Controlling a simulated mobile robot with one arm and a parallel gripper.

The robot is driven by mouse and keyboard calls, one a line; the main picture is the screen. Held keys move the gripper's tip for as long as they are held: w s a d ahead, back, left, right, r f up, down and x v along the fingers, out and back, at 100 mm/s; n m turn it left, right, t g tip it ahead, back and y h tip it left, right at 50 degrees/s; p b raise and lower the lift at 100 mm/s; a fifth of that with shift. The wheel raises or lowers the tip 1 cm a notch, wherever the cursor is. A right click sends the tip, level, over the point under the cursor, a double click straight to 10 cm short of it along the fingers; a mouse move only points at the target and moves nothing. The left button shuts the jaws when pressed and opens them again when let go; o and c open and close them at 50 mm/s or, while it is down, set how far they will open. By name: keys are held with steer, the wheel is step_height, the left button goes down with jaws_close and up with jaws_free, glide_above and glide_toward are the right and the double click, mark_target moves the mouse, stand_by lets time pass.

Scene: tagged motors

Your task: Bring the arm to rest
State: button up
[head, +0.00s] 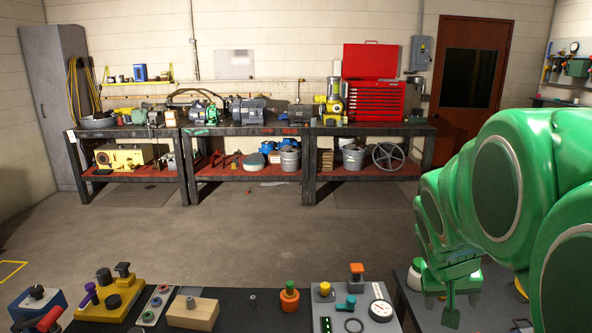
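My green arm fills the right side of the head view, bent down toward the right bench. My gripper (451,297) hangs at its end, pointing down, low in the picture. Its two finger ends stand apart, one on each side. A thin green paddle-shaped piece (451,312) shows between and below them; I cannot tell whether it is part of the gripper or a thing behind it. No object is seen clamped between the fingers.
A dark bench (255,322) in front carries a yellow fixture (105,301), a wooden block (193,313), an orange-and-green part (289,297) and a grey gauge panel (378,322). A white-topped part (414,277) stands left of my gripper. The floor (260,230) beyond is mostly clear.

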steer(key=s+a+f+n+g+y, duration=0.1)
steer(key=s+a+f+g+y, duration=0.1)
steer(key=s+a, duration=0.5)
steer(key=s+a+f+n+g+y, duration=0.1)
steer(key=s+a, duration=0.6)
steer(key=s, duration=0.8)
steer(key=shift+s+a+f+g+y, duration=0.2)
steer(key=shift+s+f+g+y, duration=0.3)
steer(key=shift+g, duration=0.5)
steer(key=shift+w, duration=0.15)
